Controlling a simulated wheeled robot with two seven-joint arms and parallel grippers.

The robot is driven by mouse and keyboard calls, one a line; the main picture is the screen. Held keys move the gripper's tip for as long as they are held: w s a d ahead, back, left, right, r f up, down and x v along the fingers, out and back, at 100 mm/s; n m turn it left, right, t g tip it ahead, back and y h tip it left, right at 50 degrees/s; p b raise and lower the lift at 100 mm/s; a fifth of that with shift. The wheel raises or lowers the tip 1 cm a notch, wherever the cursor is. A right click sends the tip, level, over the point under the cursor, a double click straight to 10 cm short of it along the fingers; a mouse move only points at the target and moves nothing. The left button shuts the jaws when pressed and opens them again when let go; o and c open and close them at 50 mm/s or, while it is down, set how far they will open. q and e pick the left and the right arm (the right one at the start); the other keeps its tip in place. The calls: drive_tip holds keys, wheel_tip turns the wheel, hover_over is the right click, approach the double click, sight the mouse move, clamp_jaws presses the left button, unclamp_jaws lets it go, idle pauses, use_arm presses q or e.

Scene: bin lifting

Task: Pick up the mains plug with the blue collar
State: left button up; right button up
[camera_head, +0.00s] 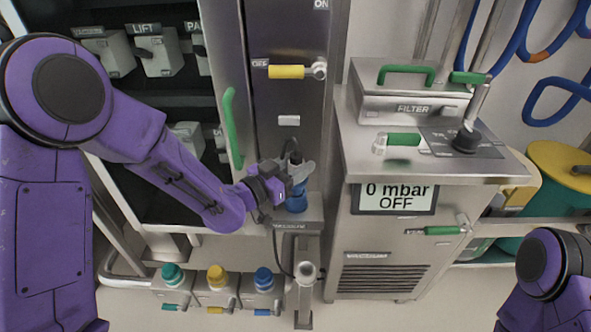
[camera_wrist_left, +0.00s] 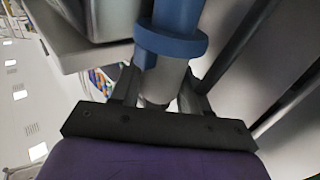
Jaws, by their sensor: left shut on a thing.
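The mains plug with the blue collar (camera_head: 296,203) is upright at the front of the tall steel cabinet, just above a small labelled ledge (camera_head: 298,226). My left gripper (camera_head: 295,175) is shut on its grey body, above the collar, and hides part of it. In the left wrist view, the grey plug body (camera_wrist_left: 163,82) stands between the fingers of my left gripper (camera_wrist_left: 162,90), with the blue collar (camera_wrist_left: 170,40) beyond them. I cannot tell whether the plug's lower end touches the ledge. My right gripper is out of view.
A steel filter unit (camera_head: 400,210) with a "0 mbar OFF" display stands to the right. A green door handle (camera_head: 232,128) is close left of my gripper. Several colored-cap valves (camera_head: 217,277) sit below. A thin dark cable (camera_head: 275,250) hangs under the ledge.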

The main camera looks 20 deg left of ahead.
use_arm(q)
drive_tip(key=s+d+r+p, duration=0.3)
drive_tip(key=s+r+p, duration=0.4)
drive_tip(key=s+p, duration=0.4)
drive_tip(key=shift+d, duration=0.4)
drive_tip(key=shift+w+f, duration=0.1)
